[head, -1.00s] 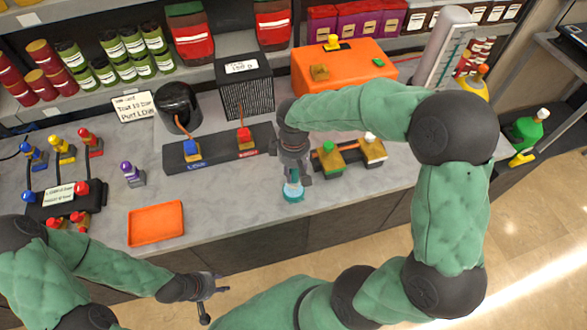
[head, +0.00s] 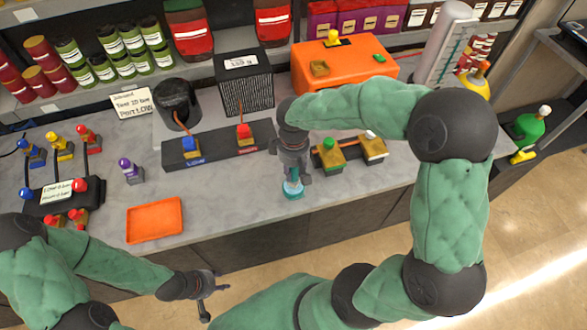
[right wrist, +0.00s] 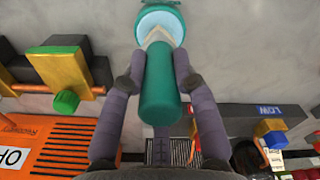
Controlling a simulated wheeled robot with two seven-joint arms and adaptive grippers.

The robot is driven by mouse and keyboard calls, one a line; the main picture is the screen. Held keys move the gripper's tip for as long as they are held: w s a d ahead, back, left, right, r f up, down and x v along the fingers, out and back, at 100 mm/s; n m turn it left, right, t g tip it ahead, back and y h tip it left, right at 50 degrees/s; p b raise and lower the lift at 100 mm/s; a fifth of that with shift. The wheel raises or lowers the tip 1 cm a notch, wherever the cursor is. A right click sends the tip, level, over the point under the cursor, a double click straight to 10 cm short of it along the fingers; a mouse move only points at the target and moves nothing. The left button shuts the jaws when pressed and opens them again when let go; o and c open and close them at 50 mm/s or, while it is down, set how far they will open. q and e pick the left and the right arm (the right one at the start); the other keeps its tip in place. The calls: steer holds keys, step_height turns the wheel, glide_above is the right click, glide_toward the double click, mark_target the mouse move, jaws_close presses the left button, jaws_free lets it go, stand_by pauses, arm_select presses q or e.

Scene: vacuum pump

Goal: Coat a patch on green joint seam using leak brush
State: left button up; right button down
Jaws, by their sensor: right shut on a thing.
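My right gripper (head: 293,172) is shut on the leak brush, whose teal handle (right wrist: 160,85) stands between the fingers in the right wrist view. Its pale bristles (right wrist: 156,38) point into a round teal pot (right wrist: 162,16) with light blue contents; I cannot tell how deep they reach. The pot (head: 293,190) stands near the counter's front edge. The green joint (head: 328,154), a brass block with a green top, lies just right of the gripper; its green knob also shows in the right wrist view (right wrist: 66,101). My left gripper (head: 207,292) is open and empty, in front of the counter.
A white-knobbed brass joint (head: 372,146) sits beside the green one. A dark manifold with blue and red valves (head: 217,150) lies to the left. An orange tray (head: 154,220) is at front left. An orange pump (head: 345,70) stands behind. The counter between tray and pot is clear.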

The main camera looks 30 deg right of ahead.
steer(key=shift+f+b, duration=0.35)
steer(key=shift+f, duration=0.15)
stand_by(0.4)
steer(key=shift+s, duration=0.1)
stand_by(0.9)
steer(key=shift+r+p, duration=2.9)
steer(key=shift+r, duration=0.65)
steer(key=shift+f, duration=0.1)
